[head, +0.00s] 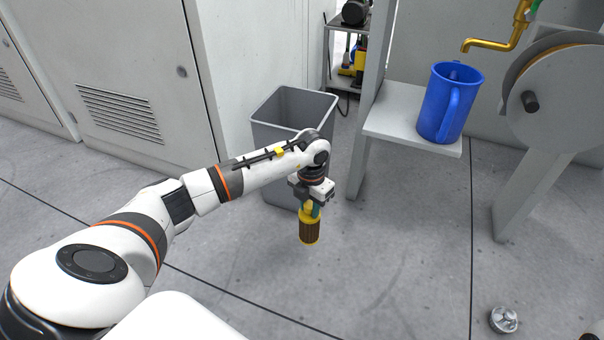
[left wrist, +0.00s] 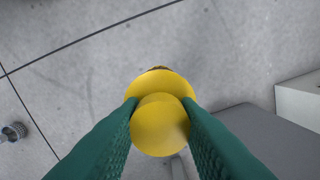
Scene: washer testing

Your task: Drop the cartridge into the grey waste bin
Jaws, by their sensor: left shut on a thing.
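The cartridge (head: 309,229), yellow with a brown ribbed body, hangs below my left gripper (head: 314,208). The green fingers are shut on its yellow top, which shows between them in the left wrist view (left wrist: 160,125). The grey waste bin (head: 292,106) stands open on the floor, behind the gripper in the head view. My left forearm and wrist hide part of its front. The cartridge appears in front of the bin, outside its opening. My right gripper is not seen.
A pale cabinet (head: 110,60) stands left of the bin. Right of it, a grey shelf (head: 390,115) holds a blue jug (head: 450,103) near a brass tap (head: 490,45). A round metal part (head: 503,320) lies on the floor at front right. The floor between is clear.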

